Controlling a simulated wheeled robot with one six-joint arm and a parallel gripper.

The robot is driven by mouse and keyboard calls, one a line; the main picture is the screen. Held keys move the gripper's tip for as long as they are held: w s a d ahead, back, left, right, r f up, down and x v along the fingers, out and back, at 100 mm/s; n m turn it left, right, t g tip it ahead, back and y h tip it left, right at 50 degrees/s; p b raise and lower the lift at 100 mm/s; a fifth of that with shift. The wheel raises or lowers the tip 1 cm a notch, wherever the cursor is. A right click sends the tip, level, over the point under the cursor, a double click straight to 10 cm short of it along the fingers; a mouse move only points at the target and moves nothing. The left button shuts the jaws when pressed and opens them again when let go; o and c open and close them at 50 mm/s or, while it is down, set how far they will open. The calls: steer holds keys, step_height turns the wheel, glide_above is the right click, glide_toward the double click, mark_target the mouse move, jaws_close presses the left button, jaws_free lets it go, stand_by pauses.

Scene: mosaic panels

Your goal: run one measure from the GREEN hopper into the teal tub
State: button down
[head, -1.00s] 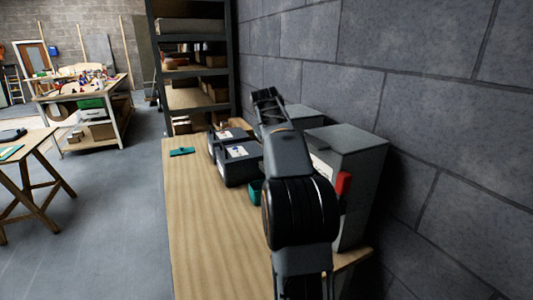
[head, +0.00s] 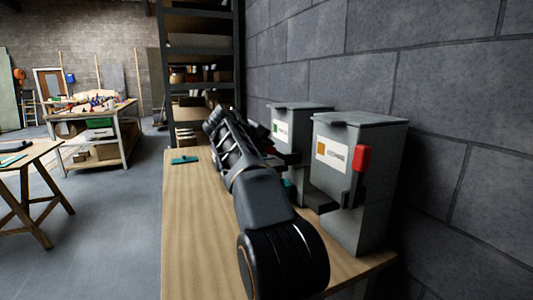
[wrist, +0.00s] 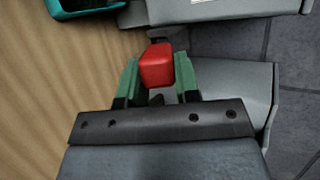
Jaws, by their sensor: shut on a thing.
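The green-labelled hopper (head: 287,130) is a grey box at the wall, the farther of two; my arm partly covers its front. My gripper (wrist: 157,78) is shut on a red handle (wrist: 157,62), its green fingers on either side of it in the wrist view. The nearer hopper's red handle stands free in the head view, so the held one appears to be the green hopper's. The teal tub (wrist: 85,8) shows at the top left of the wrist view, cut by the edge; its contents are out of sight. In the head view my arm mostly hides it.
The nearer hopper (head: 360,190) has an orange label and a red handle (head: 361,158). A flat teal object (head: 185,160) lies on the bench (head: 190,225), whose left side is clear. A shelf rack (head: 198,45) stands behind, and a block wall runs along the right.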

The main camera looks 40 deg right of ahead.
steer(key=shift+f, duration=0.15)
steer(key=c, duration=0.8)
jaws_free()
steer(key=shift+a, duration=0.1)
steer(key=shift+c, duration=0.2)
steer(key=p+v, duration=0.1)
steer(key=v, duration=1.3)
steer(key=shift+f, duration=0.15)
